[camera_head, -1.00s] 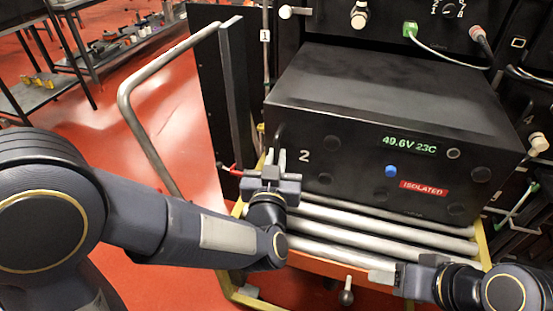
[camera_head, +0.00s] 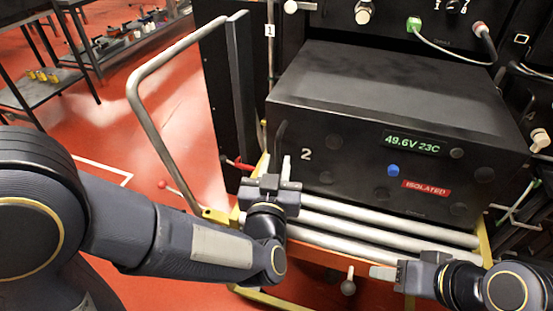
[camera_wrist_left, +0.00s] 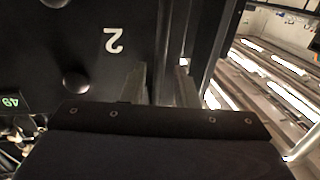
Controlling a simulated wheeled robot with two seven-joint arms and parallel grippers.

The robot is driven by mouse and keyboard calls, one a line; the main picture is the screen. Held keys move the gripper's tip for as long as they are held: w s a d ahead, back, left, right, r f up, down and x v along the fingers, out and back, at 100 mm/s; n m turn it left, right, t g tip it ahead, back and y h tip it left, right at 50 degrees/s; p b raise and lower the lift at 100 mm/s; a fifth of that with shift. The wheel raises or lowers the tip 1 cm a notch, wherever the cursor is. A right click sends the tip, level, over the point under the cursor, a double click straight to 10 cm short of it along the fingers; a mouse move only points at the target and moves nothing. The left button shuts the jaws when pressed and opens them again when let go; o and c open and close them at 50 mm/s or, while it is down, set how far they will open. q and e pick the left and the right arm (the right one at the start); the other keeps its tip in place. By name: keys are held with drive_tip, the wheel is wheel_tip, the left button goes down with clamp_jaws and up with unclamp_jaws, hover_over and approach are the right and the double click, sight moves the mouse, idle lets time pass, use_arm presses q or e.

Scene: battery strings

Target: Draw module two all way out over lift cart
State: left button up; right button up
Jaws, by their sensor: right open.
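Module two (camera_head: 375,165) is a black box marked "2", with a green "49.6V 23C" display and a red "ISOLATED" label. Its front hangs over the lift cart's rollers (camera_head: 400,232); its rear is hidden in the rack. My left gripper (camera_head: 275,166) is at the module's lower left front, fingers apart, near a dark upright handle (camera_head: 281,134). The left wrist view shows the fingers spread beside the "2" face (camera_wrist_left: 75,45); whether they touch the handle is unclear. My right gripper (camera_head: 383,272) is open and empty, low in front of the rollers.
The cart's grey push rail (camera_head: 150,125) rises at left, with a red-knobbed lever (camera_head: 162,185) near its base. A ball knob (camera_head: 348,287) hangs below the cart's front. Cabled connectors (camera_head: 414,25) sit above the module. Red floor is open at left.

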use_arm(q)
drive_tip(key=s, duration=0.6)
drive_tip(key=shift+a, duration=0.4)
